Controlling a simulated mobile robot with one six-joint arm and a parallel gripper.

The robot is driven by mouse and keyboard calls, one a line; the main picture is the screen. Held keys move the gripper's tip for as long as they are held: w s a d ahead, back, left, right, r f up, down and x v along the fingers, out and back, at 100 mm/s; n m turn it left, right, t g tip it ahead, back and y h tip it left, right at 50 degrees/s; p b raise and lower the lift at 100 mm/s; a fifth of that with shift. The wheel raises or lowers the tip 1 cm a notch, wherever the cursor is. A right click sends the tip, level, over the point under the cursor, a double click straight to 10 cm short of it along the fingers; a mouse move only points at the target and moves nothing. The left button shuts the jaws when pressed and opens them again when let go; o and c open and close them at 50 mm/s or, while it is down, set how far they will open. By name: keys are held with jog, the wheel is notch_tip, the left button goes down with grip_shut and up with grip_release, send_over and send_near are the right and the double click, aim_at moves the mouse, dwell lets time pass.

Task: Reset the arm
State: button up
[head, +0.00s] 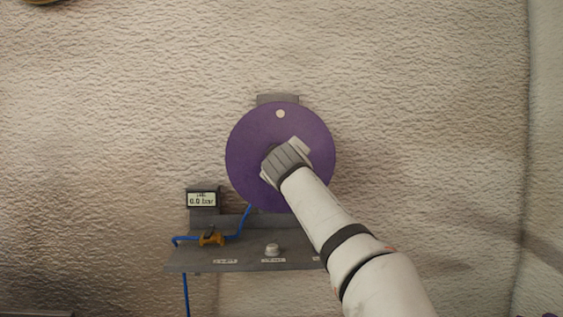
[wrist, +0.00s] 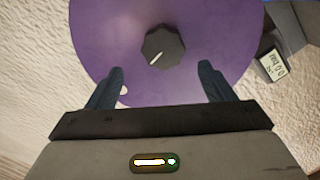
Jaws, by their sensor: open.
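My gripper (wrist: 160,68) is open, its two dark fingers spread apart in the wrist view. A dark faceted knob (wrist: 163,45) with a white mark sits beyond and between the fingertips. No contact with it shows. The knob is on a purple round disc (wrist: 105,30), which also shows upright in front of the wall in the head view (head: 246,150). There, my gripper (head: 285,162) is in front of the disc's middle and hides the knob and its own fingers. The disc has a pale round spot near its top.
A grey shelf (head: 200,259) below the disc carries a white button (head: 272,249), a brass valve (head: 211,239) on a blue hose (head: 186,290), and small labels. A gauge (head: 201,199) at the left reads 0.0 bar. The rough wall (head: 430,90) is bare at upper right.

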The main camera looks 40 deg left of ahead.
jog(key=w+d+r+n+t+p, duration=0.2)
jog(key=w+d+r+n+p, duration=0.5)
jog(key=d+r+n+p, duration=0.3)
jog(key=w+d+r+n+g+p, duration=0.1)
jog(key=d+r+n+p, duration=0.1)
jog(key=d+n+p, duration=0.5)
jog(key=d+r+n+g+p, duration=0.1)
jog(key=d+r+n+p, duration=0.15)
jog(key=d+n, duration=0.7)
jog(key=s+d+f+n+g+h+p, duration=0.2)
jog(key=s+d+f+n+p, duration=0.15)
jog(key=d+n, duration=0.3)
jog(key=s+d+f+n+g+h+p, duration=0.2)
jog(key=s+d+n+p, duration=0.1)
jog(key=d+n+p, duration=0.3)
jog(key=s+d+f+n+g+h+p, duration=0.1)
jog(key=s+d+f+n+h+p, duration=0.15)
jog(key=s+d+n, duration=0.35)
jog(key=s+d+f+n+g+h+p, duration=0.2)
jog(key=s+d+f+n+p, duration=0.2)
jog(key=s+d, duration=0.3)
jog(key=s+d+f+n+g+h+p, duration=0.3)
jog(key=s+d+f+n+p, duration=0.1)
jog(key=s+d, duration=0.4)
jog(key=d, duration=0.2)
jog(key=shift+s+d+f+n+g+p, duration=0.15)
jog(key=shift+d+f+n+g+p, duration=0.15)
jog(key=shift+d+f+p, duration=0.1)
